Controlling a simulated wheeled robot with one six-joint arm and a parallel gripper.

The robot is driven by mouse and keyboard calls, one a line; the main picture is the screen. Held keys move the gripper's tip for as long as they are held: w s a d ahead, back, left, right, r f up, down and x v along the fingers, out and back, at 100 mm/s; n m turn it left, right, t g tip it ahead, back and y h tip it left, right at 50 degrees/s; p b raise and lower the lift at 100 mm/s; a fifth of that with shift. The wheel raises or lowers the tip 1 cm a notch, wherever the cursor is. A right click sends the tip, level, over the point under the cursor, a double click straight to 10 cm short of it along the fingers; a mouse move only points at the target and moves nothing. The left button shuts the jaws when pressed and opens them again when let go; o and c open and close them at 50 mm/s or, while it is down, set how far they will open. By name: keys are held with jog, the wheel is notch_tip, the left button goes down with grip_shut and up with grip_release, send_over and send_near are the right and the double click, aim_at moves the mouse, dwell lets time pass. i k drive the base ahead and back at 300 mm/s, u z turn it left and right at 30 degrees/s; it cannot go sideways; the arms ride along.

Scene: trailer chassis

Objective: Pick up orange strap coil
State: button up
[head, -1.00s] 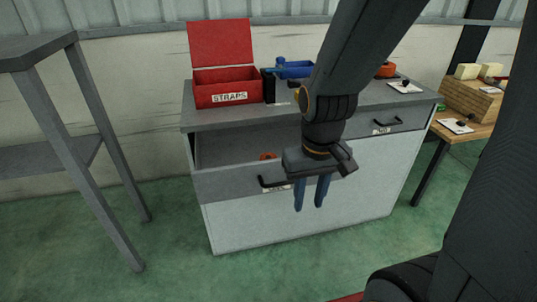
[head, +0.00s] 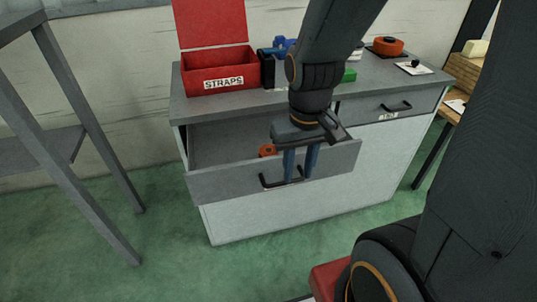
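A small orange coil (head: 267,150) lies in the open left drawer (head: 225,186) of the grey cabinet, behind the drawer front. Its lower part is hidden. A larger orange coil-like disc (head: 388,46) sits on a dark mat at the back right of the cabinet top. My gripper (head: 300,178) points down, with its two blue fingers apart and nothing visible between them. The fingers overlap the drawer front near its black handle (head: 268,183), to the right of the small coil. I cannot tell their exact depth against the drawer.
An open red box (head: 205,88) labelled STRAPS stands on the cabinet top (head: 245,107) at left. A black item, a blue item and a green item (head: 349,75) are partly behind my arm. The right drawer (head: 372,108) is shut. A grey table (head: 85,115) stands at left.

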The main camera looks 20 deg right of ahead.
aim_at(267, 150)
jog(key=k, duration=0.45)
jog(key=u, duration=0.85)
jog(key=i, duration=1.15)
jog(key=z, duration=0.9)
